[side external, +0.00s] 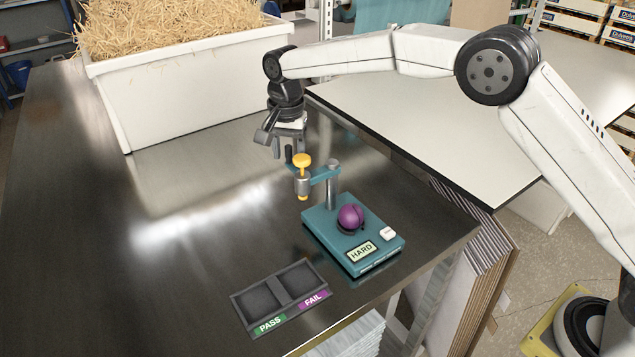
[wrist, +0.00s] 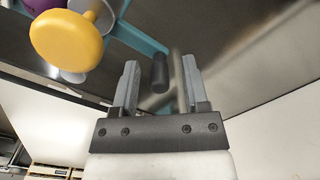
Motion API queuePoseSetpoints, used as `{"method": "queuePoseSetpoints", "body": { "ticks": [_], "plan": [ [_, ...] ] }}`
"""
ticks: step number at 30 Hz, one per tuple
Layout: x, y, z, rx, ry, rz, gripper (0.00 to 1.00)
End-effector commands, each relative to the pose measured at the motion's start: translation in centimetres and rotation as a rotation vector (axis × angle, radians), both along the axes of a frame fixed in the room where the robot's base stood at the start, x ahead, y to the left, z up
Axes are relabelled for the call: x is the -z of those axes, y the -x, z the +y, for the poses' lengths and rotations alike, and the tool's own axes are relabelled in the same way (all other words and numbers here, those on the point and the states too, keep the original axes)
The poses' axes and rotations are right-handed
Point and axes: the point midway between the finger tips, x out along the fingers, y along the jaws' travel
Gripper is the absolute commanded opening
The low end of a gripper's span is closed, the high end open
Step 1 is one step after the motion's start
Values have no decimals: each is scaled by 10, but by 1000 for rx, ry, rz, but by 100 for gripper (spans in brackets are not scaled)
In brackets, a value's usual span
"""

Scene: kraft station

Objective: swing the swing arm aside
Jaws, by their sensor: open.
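The teal swing arm (side external: 324,173) reaches left from a grey post (side external: 333,188) on the teal tester (side external: 316,225). It carries a grey cylinder with a yellow knob (side external: 302,160), held to the left of the tester's base. In the wrist view the swing arm (wrist: 140,38) ends in a black upright peg (wrist: 159,72). My gripper (side external: 289,152) is open, pointing down at that end. In the wrist view its fingers (wrist: 161,68) stand on either side of the peg, apart from it. A purple ball (side external: 350,216) sits on the tester, uncovered from above.
The tester has a display reading HARD (side external: 362,252) and a white button (side external: 388,234). A dark two-pocket tray (side external: 281,297) marked PASS and FAIL lies in front, both pockets empty. A large white bin of straw (side external: 185,95) stands behind. The metal table's left side is clear.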

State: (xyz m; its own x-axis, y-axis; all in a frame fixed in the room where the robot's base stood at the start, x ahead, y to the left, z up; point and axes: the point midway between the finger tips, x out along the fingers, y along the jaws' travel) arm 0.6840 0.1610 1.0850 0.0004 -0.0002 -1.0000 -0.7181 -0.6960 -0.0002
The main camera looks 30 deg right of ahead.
Motion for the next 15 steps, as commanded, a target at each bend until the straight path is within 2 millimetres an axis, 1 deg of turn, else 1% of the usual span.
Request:
{"method": "queuePoseSetpoints", "body": {
  "ticks": [5, 8, 15],
  "plan": [
    [-10, 0, 0, 0, -1, -2, 58],
    [-21, 0, 0, 0, -1, -3, 58],
    [-52, 0, 0, 0, -1, -4, 58]
  ]
}}
